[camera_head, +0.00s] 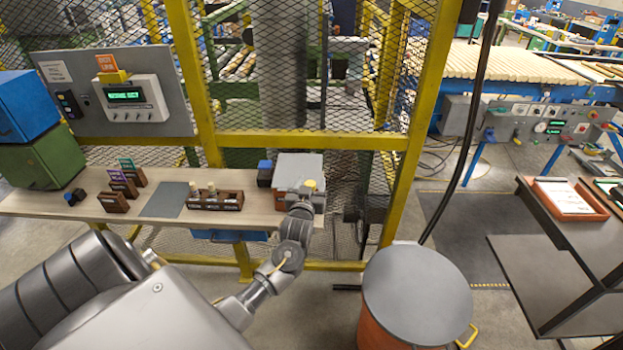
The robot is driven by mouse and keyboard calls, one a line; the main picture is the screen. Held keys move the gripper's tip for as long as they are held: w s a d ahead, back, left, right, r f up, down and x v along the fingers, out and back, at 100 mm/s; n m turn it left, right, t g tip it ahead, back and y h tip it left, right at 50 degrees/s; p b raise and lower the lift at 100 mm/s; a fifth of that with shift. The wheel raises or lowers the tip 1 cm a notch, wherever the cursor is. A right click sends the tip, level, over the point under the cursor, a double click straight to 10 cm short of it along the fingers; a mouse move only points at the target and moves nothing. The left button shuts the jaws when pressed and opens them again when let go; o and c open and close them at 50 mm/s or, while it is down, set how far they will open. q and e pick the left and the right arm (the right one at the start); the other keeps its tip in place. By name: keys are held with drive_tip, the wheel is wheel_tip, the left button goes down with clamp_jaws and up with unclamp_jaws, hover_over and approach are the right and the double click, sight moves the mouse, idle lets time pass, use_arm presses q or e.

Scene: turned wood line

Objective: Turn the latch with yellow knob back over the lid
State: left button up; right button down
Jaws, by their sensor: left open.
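The latch's yellow knob (310,185) shows at the front right of a box with a light grey lid (297,166). The box stands near the right end of the wooden shelf. The lid looks shut. The latch arm under the knob is too small to make out, so I cannot tell how it is turned. My left gripper (302,203) is just in front of the knob, at the box's front side, and is open. Its fingertips are small in the view, and I cannot tell whether they touch the knob. My right gripper is not in view.
A dark block with a blue top (265,172) stands left of the box. A brown rack (216,201) and a grey mat (165,199) lie further left on the shelf. A yellow fence frame (310,140) rises behind. A grey-topped drum (417,293) stands at the front right.

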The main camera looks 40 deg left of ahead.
use_arm(q)
drive_tip(key=shift+w+a, duration=0.25)
drive_tip(key=shift+w, duration=0.2)
drive_tip(key=c, duration=1)
